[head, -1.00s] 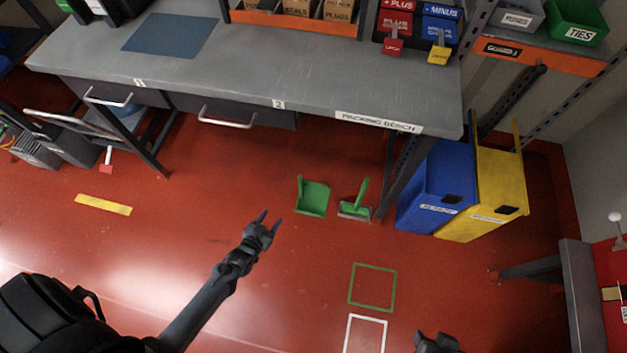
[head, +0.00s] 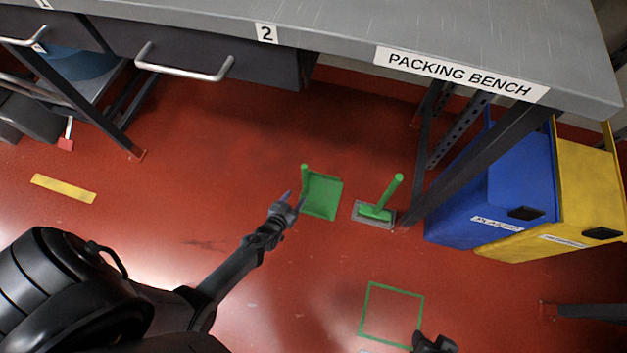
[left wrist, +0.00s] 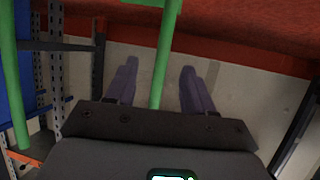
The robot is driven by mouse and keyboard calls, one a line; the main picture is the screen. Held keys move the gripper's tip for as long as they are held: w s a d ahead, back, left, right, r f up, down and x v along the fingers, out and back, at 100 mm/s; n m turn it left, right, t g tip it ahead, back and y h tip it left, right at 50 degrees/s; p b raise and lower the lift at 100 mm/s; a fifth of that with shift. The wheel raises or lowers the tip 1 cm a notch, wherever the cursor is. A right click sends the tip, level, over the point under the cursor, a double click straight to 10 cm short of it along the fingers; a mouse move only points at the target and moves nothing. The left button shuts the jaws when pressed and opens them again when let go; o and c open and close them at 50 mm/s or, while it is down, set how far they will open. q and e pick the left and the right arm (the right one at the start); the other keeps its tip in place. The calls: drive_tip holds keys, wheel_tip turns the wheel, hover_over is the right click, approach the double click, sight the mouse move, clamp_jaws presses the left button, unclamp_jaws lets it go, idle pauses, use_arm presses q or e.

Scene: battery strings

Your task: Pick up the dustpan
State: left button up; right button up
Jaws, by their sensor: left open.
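The green dustpan (head: 322,196) lies on the red floor before the packing bench, its handle (head: 304,173) sticking up at its left edge. My left gripper (head: 293,198) is open just left of the dustpan in the head view, close to the handle. In the left wrist view my left gripper's fingers (left wrist: 158,88) stand apart on either side of a green handle (left wrist: 165,55), apparently the dustpan's. Neither finger visibly touches it. My right gripper (head: 433,343) is partly cut off at the bottom edge of the head view, its jaw opening unclear.
A green brush (head: 377,211) stands right of the dustpan. The packing bench (head: 350,25) overhangs behind, with its leg (head: 470,168) right of the brush. A blue bin (head: 505,190) and a yellow bin (head: 585,190) are farther right. A green floor square (head: 392,314) is in front.

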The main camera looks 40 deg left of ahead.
sight(304, 182)
use_arm(q)
drive_tip(key=b+x, duration=0.1)
drive_tip(key=x, duration=0.1)
drive_tip(key=b+x, duration=0.1)
drive_tip(key=x, duration=0.2)
drive_tip(key=shift+w+a+r+b, duration=0.1)
drive_tip(key=shift+w+a+b, duration=0.25)
drive_tip(key=shift+a+b, duration=0.1)
drive_tip(key=shift+w+d+f+b, duration=0.1)
drive_tip(key=shift+w+f+b, duration=0.25)
drive_tip(key=shift+w, duration=0.2)
drive_tip(key=shift+w+a+f+b, duration=0.1)
drive_tip(key=shift+w+a+b, duration=0.1)
drive_tip(key=shift+w+b, duration=0.15)
drive_tip(key=b+x, duration=0.3)
drive_tip(key=shift+w+a, duration=0.1)
drive_tip(key=shift+w, duration=0.35)
drive_tip(key=shift+w+b, duration=0.3)
drive_tip(key=shift+w, duration=0.1)
drive_tip(key=shift+s+a, duration=0.1)
drive_tip(key=shift+c, duration=1.1)
clamp_jaws()
use_arm(e)
drive_tip(key=s+x, duration=0.1)
drive_tip(key=x, duration=0.7)
drive_tip(key=shift+s+a+f, duration=0.15)
drive_tip(key=shift+a+f, duration=0.15)
